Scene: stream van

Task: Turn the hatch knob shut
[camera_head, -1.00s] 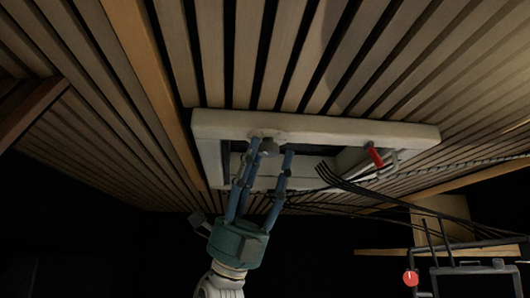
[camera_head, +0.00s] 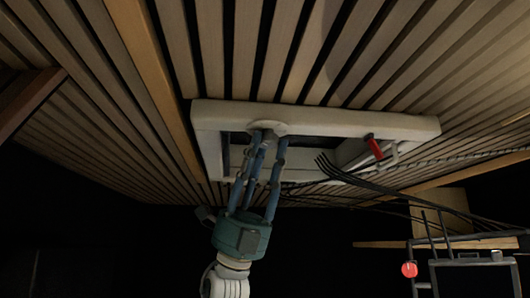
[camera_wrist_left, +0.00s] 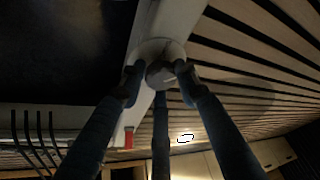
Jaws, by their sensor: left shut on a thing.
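The hatch is a white rectangular frame (camera_head: 340,118) in the slatted ceiling, with a dark opening inside it. The hatch knob (camera_head: 268,130) is a round grey knob on a pale round base on the frame. In the left wrist view the knob (camera_wrist_left: 161,74) sits between my blue fingers, with fingertips at its sides. My left gripper (camera_head: 264,146) reaches up from below and is shut on the knob. The fingers partly hide the knob in the head view. My right gripper is not in view.
A red handle (camera_head: 374,147) hangs at the right part of the hatch frame; it also shows in the left wrist view (camera_wrist_left: 128,138). Black cables (camera_head: 350,180) run beside the hatch. A dark rack with a red knob (camera_head: 409,270) stands at the lower right.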

